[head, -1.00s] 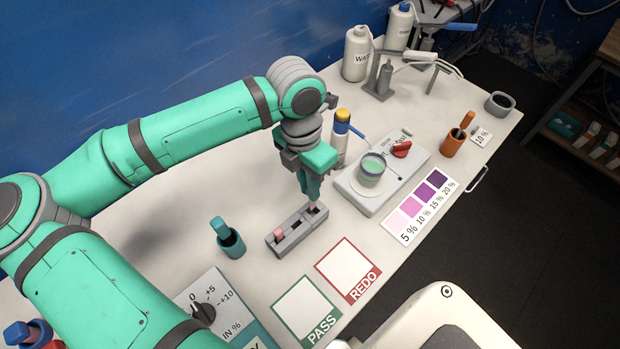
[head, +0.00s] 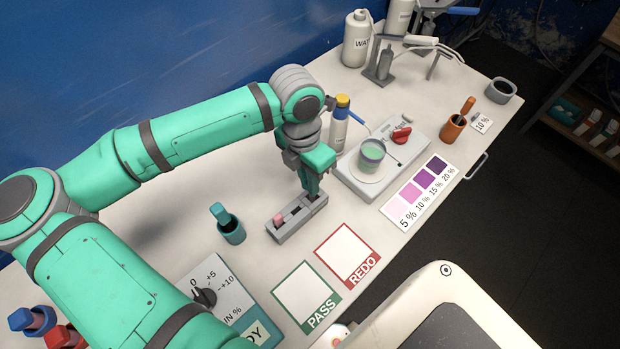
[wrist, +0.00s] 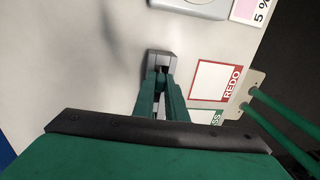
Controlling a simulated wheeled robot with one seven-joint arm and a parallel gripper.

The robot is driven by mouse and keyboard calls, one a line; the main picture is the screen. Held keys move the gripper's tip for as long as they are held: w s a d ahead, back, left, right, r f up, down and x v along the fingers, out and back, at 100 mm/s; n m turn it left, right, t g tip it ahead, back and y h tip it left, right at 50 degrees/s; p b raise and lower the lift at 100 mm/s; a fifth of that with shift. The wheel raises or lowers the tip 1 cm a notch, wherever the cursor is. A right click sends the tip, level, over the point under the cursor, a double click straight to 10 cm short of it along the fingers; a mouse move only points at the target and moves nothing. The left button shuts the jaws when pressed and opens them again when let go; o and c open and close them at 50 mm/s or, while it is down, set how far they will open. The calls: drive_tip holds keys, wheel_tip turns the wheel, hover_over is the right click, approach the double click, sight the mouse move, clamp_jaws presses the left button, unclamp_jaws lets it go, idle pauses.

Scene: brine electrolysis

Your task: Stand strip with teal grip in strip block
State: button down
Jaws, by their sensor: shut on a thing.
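The grey strip block (head: 290,228) lies on the pale table, and its far end shows in the wrist view (wrist: 161,57). A pink-topped piece (head: 278,218) stands in its left slot. My gripper (head: 312,192) points down over the block's right end, its green fingers close together at the slot there; the fingertips also show in the wrist view (wrist: 160,84). It is shut on the strip, whose teal grip I cannot tell apart from the green fingers. The strip's lower end is hidden, so I cannot tell how deep it sits.
A teal cup (head: 232,232) stands left of the block. The PASS frame (head: 305,295) and REDO frame (head: 347,254) lie in front. A grey plate device (head: 410,150) with a small jar (head: 371,157) is behind right, near a bottle (head: 338,130).

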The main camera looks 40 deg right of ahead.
drive_tip(key=c, duration=1.7)
unclamp_jaws()
drive_tip(key=shift+r, duration=0.1)
drive_tip(key=r, duration=0.3)
drive_tip(key=w+r, duration=0.1)
drive_tip(key=r, duration=0.6)
drive_tip(key=shift+w+r, duration=0.15)
drive_tip(key=shift+r, duration=0.15)
